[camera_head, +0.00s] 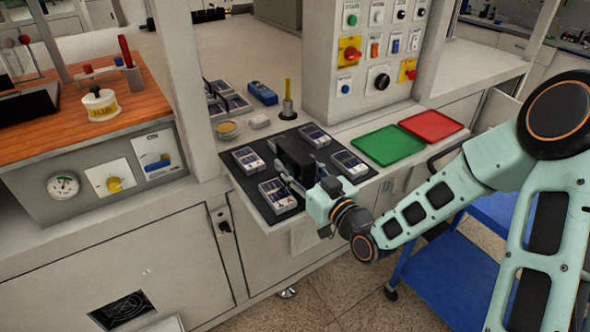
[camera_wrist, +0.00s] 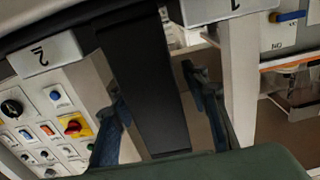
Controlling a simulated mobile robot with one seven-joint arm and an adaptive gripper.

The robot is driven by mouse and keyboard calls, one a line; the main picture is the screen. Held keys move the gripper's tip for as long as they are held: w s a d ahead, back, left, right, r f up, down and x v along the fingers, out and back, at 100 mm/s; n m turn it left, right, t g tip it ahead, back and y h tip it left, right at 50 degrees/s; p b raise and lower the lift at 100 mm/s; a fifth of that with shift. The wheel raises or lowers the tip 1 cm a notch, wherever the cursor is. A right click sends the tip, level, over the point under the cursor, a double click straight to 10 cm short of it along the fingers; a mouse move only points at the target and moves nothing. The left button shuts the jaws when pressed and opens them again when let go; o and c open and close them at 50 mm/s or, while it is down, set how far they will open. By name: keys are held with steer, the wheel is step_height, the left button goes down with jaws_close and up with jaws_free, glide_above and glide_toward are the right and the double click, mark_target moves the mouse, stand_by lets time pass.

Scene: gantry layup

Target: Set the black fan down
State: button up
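The black fan shows as a dark block (camera_head: 296,156) above the black mat (camera_head: 261,163) on the bench. My gripper (camera_head: 291,182) reaches in from the right and is shut on it. In the wrist view the fan (camera_wrist: 150,85) fills the space between the two fingers (camera_wrist: 158,115), one on each side. The fan hides the middle of the mat. I cannot tell for sure whether its underside touches the mat.
Several grey-and-blue handheld devices (camera_head: 277,195) lie on the mat around the fan. A green tray (camera_head: 388,145) and a red tray (camera_head: 431,125) lie to the right. A control panel column (camera_head: 347,85) rises behind. A yellow-topped post (camera_head: 287,100) stands behind the mat.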

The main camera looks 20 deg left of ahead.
jaws_close()
steer(key=shift+r, duration=0.1)
